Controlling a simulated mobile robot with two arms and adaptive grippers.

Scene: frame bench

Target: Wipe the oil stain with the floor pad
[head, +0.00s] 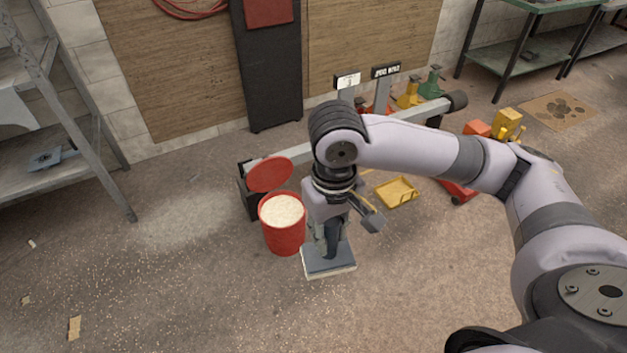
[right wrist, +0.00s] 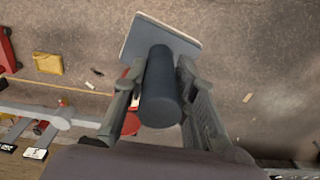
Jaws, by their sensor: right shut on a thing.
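The floor pad (head: 332,267) is a flat grey-blue pad with a pale underside, below my right gripper (head: 328,236) in the head view. In the right wrist view the right gripper (right wrist: 158,78) is shut on the pad's dark cylindrical handle (right wrist: 162,95), with the flat pad (right wrist: 150,28) beyond it. I cannot tell whether the pad touches the floor. A tan square with dark blotches (head: 559,110) lies on the floor at the upper right, seemingly the oil stain, well away from the pad. My left gripper is not in view.
A red drum of pale granules (head: 283,226) with a raised lid stands just left of the pad. A yellow tray (head: 396,191) lies to the right. A grey rail (head: 290,134), jacks and a green bench (head: 528,55) stand behind. The left foreground floor is mostly clear, with scattered granules.

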